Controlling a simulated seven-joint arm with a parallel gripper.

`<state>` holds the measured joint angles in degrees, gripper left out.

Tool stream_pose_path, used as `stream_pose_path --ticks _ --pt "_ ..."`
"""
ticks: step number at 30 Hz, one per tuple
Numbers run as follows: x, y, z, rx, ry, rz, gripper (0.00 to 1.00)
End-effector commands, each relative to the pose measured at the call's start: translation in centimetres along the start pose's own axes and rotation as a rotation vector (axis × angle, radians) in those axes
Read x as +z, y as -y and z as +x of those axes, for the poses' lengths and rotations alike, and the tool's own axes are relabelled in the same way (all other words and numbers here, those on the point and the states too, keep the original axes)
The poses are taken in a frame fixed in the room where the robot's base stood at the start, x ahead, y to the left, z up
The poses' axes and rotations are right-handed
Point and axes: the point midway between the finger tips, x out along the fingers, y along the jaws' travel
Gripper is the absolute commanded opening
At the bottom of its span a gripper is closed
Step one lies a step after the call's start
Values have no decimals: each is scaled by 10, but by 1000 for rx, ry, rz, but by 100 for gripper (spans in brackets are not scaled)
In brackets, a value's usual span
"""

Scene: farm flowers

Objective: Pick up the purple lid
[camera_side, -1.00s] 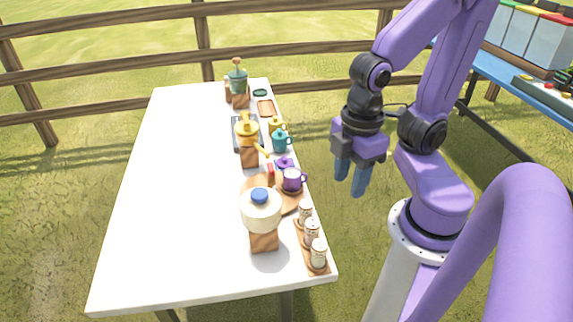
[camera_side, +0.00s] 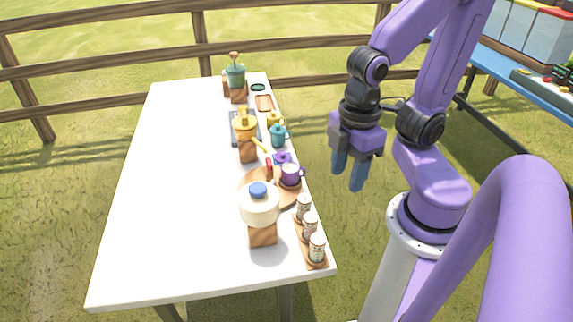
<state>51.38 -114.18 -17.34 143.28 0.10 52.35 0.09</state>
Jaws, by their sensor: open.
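A small purple lid (camera_side: 282,158) lies near the right edge of the white table, just behind a purple mug (camera_side: 291,174). The lid is small in this view and partly hidden by the mug and things around it. My gripper (camera_side: 349,173) hangs in the air off the table's right side, right of the lid, with its blue fingers pointing down. It is open and empty, and touches nothing.
The white table (camera_side: 160,215) has its left half clear. Around the lid stand a teal mug (camera_side: 279,135), a yellow pot (camera_side: 246,125), a cream jar with a blue top (camera_side: 259,203) and several spice jars (camera_side: 310,225) at the front right.

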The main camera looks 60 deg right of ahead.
Motion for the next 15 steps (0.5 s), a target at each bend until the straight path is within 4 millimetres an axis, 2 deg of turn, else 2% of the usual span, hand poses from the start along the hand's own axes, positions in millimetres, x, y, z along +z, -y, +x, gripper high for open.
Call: stream_pose_path --ticks 4,7,11,15 --pt "-12 -13 -1 2 2 86 47" --pt "-28 -34 -1 5 5 211 47" --pt "-48 -72 0 9 9 414 47" --pt "-62 -118 4 12 12 628 47"
